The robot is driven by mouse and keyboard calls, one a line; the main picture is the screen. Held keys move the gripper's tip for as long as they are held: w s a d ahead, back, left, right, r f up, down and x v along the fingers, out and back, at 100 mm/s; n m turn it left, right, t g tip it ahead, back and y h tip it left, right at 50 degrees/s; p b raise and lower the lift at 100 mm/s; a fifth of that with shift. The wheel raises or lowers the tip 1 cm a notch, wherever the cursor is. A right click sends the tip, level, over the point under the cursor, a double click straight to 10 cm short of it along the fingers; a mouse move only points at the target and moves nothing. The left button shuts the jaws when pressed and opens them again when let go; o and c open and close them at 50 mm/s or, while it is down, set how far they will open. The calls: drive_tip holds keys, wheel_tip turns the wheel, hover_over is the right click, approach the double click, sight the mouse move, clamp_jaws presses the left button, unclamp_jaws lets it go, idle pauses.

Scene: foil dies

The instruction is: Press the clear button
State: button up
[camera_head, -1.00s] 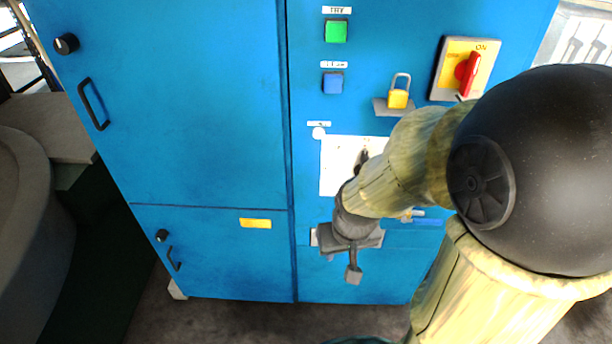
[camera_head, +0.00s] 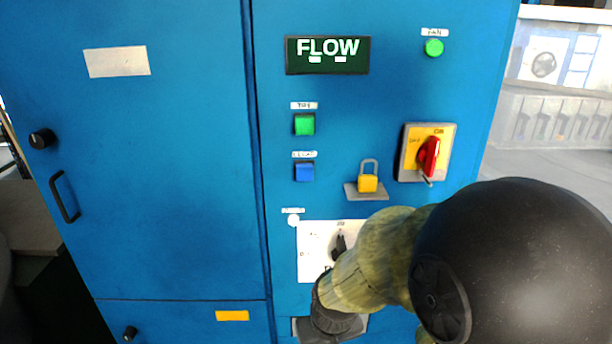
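The blue square button (camera_head: 305,172) is on the blue cabinet's right panel, under a small white label that appears to read CLEAR. Its face is unobstructed. A green square button (camera_head: 304,124) sits above it. My gripper (camera_head: 331,330) is at the bottom edge of the view, below the blue button and apart from it. The frame cuts off its fingers, so I cannot see whether they are open or shut.
A FLOW display (camera_head: 328,56) is at the panel's top. A yellow padlock (camera_head: 368,183) on a small ledge and a red rotary switch (camera_head: 429,157) are right of the blue button. My arm covers part of a white dial plate (camera_head: 312,240). A round green button (camera_head: 434,47) is upper right.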

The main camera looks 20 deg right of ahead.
clamp_jaws()
idle(1.5)
